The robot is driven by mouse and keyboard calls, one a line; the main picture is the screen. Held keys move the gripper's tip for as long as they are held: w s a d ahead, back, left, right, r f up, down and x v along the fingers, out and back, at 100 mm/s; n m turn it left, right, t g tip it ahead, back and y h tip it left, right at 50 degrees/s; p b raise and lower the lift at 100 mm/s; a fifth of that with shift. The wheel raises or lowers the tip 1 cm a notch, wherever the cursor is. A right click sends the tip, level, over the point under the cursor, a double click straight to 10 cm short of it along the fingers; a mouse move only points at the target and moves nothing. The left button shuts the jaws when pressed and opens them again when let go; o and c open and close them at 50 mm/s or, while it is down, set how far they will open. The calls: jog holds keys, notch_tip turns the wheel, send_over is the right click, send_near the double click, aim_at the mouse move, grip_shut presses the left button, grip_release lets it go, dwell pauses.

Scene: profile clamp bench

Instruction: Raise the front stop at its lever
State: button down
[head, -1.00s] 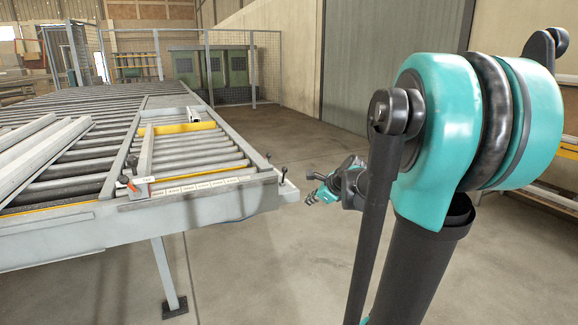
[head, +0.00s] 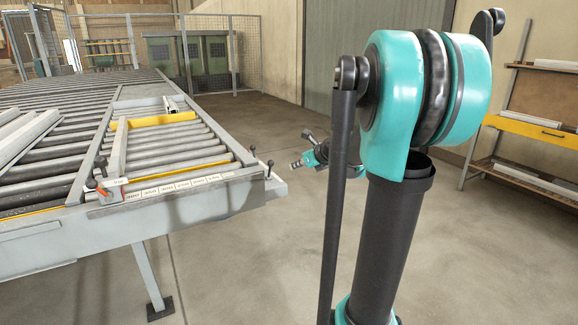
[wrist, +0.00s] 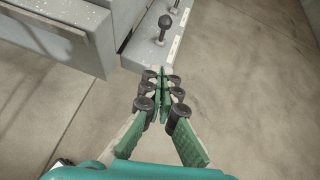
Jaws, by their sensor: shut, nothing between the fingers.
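Two small levers with black ball knobs, a near one (head: 269,164) and a far one (head: 253,149), stand upright on the right end of the roller bench (head: 225,200). I cannot tell which one belongs to the front stop. In the wrist view, one black-knobbed lever (wrist: 165,22) stands on a grey plate ahead of my fingers, and the other (wrist: 175,6) is at the top edge. Small white labels lie beside them. My gripper (wrist: 164,73) is shut and empty, apart from the levers, over the floor just off the plate. In the head view my gripper (head: 294,164) is right of the levers.
A clamp with a red-orange handle (head: 103,192) sits at the bench's front, beside a label scale (head: 180,187). Long profiles (head: 28,138) lie on the rollers at left. A rack with a yellow beam (head: 530,128) stands at right. Floor right of the bench is clear.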

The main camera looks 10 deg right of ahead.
jog(key=shift+w+a+f, duration=0.7)
jog(key=shift+w+a, duration=0.2)
jog(key=shift+w, duration=0.75)
jog(key=shift+w+a+f, duration=0.65)
jog(key=shift+w+a, duration=0.2)
jog(key=shift+w, duration=0.85)
jog(key=shift+w+a+f, duration=0.7)
jog(key=shift+w+a, duration=0.2)
jog(key=shift+w, duration=0.75)
